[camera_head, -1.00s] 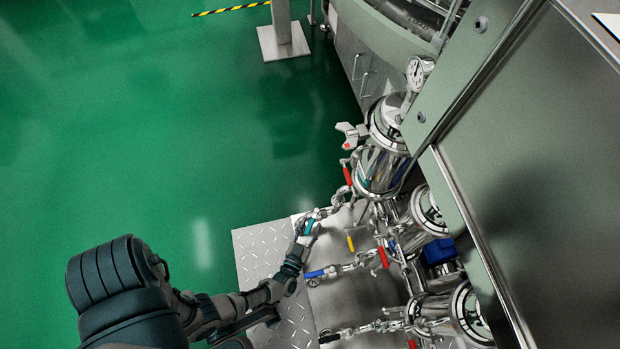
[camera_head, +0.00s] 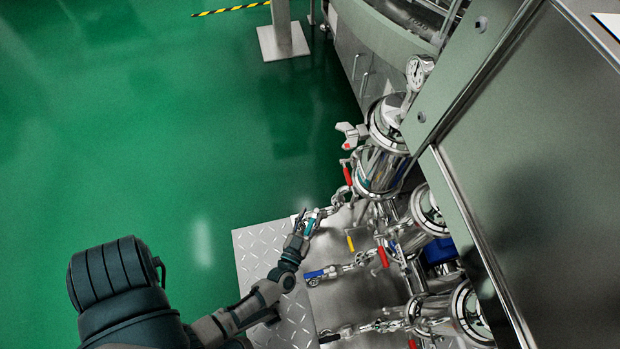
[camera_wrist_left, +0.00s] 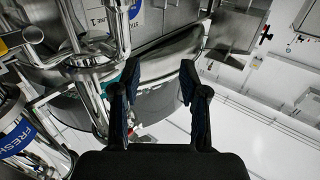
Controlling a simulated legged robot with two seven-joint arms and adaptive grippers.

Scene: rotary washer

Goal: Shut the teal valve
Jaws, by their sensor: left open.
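The teal valve handle (camera_head: 309,226) is a small lever on a steel pipe fitting beside the upper steel cylinder. My left gripper (camera_head: 304,220) is open at this handle, with one dark finger showing on its left side. I cannot tell whether the fingers touch it. In the left wrist view my left gripper (camera_wrist_left: 157,82) shows two dark fingers spread apart. A little teal shows behind the left finger there. Most of the handle is hidden. My right gripper is not in view.
Red (camera_head: 347,174), yellow (camera_head: 350,243) and blue (camera_head: 314,274) valve handles stand close by on the pipework. Steel cylinders (camera_head: 378,170) and a large machine panel (camera_head: 540,170) block the right. A diamond-plate step (camera_head: 262,243) lies below. The green floor at left is clear.

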